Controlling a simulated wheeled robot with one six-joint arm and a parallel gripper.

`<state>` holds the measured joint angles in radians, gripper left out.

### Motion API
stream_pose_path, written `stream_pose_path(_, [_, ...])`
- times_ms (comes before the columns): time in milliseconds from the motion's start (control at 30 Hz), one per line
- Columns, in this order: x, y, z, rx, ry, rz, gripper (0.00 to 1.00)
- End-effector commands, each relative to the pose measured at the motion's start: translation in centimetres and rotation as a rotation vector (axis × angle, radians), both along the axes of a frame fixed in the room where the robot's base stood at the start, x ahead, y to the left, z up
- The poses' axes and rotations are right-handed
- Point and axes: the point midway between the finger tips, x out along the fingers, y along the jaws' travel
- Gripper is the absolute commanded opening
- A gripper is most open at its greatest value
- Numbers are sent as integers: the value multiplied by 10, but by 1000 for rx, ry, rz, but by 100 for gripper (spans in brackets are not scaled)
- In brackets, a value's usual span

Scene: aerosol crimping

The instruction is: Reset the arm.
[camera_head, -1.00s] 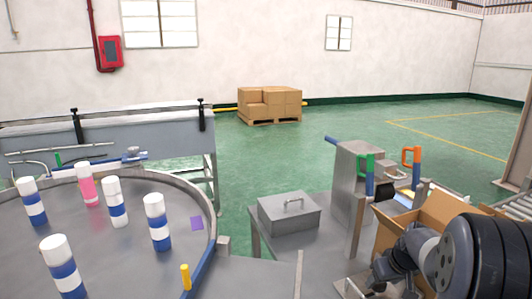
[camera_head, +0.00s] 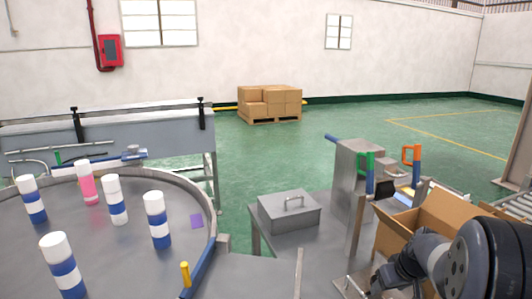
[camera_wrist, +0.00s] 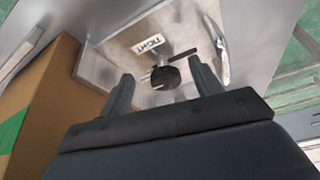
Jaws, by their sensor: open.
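My gripper (camera_wrist: 160,92) is open in the wrist view, its two fingers apart with nothing between them. Beyond the fingers is a black round knob (camera_wrist: 166,76) on a metal plate (camera_wrist: 110,68) that bears a label reading "TIGHT". A dark bar sticks out beside the knob. I cannot tell how far the fingertips are from it. In the head view my arm (camera_head: 455,262) is at the lower right, in front of an open cardboard box (camera_head: 440,212); the gripper end is low and partly hidden.
A round metal table (camera_head: 110,262) at left holds several striped aerosol cans and a pink one (camera_head: 88,186). A metal box with a handle (camera_head: 289,211) and a machine with green (camera_head: 365,168) and orange handles (camera_head: 411,157) stand near my arm. A cardboard side (camera_wrist: 35,105) is close left of my gripper.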

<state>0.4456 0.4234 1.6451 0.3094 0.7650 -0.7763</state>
Motion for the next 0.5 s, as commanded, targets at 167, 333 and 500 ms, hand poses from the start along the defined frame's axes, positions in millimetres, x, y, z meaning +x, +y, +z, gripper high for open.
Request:
stream_pose_path(167, [35,6,-1,0,1,2,61])
stream_pose_path(333, [39,7,-9,0,0,-64,61])
stream_pose_path(500, [39,8,-9,1,1,-159,61])
